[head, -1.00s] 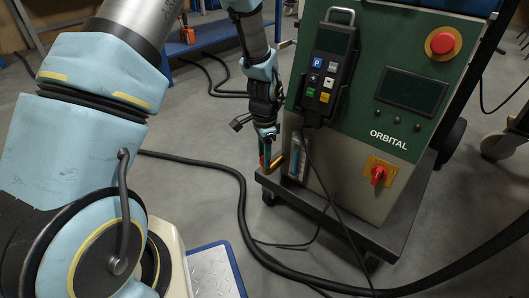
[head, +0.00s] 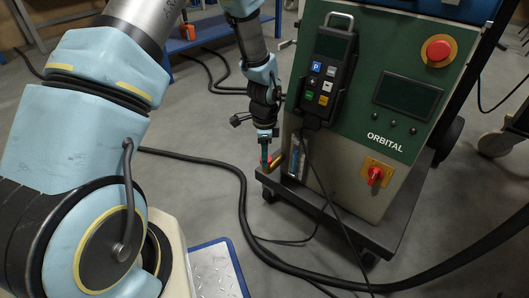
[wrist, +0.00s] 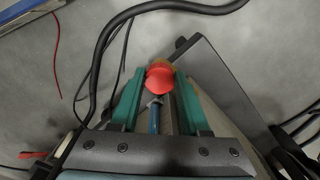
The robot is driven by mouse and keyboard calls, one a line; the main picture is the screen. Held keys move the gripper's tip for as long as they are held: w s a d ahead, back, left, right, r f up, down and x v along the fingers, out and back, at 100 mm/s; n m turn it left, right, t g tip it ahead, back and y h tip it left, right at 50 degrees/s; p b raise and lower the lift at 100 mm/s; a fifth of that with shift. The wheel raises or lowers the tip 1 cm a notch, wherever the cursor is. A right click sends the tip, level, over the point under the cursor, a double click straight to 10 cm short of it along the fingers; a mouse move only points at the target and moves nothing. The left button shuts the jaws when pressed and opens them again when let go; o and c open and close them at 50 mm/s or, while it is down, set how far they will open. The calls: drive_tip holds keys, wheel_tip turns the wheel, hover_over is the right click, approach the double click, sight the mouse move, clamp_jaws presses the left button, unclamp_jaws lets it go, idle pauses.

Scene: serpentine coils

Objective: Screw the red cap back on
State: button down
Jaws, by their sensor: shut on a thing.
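The red cap (wrist: 160,77) is between the green fingertips of my gripper (wrist: 158,88) in the wrist view. My gripper is shut on it. In the head view my gripper (head: 266,162) points down at the near left corner of the cart, and only a small bit of red shows at its fingers. A brass-coloured part (head: 278,162) lies right beside the fingertips. In the wrist view a brownish-orange edge shows just behind the cap. I cannot tell whether the cap sits on its thread.
The green and grey ORBITAL machine (head: 357,158) stands on a dark wheeled cart (head: 335,225), close right of my gripper. A blue and clear cylinder (head: 295,157) is on its side. A thick black cable (head: 242,205) crosses the floor.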

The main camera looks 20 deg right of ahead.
idle(0.3)
drive_tip(key=shift+r+m+p, duration=0.15)
drive_tip(key=shift+m+p, duration=0.9)
drive_tip(key=shift+m, duration=0.55)
drive_tip(key=shift+m+p, duration=0.6)
drive_tip(key=shift+p, duration=0.15)
drive_tip(key=shift+w+m+p, duration=0.15)
drive_tip(key=shift+m+p, duration=0.5)
drive_tip(key=shift+m, duration=0.35)
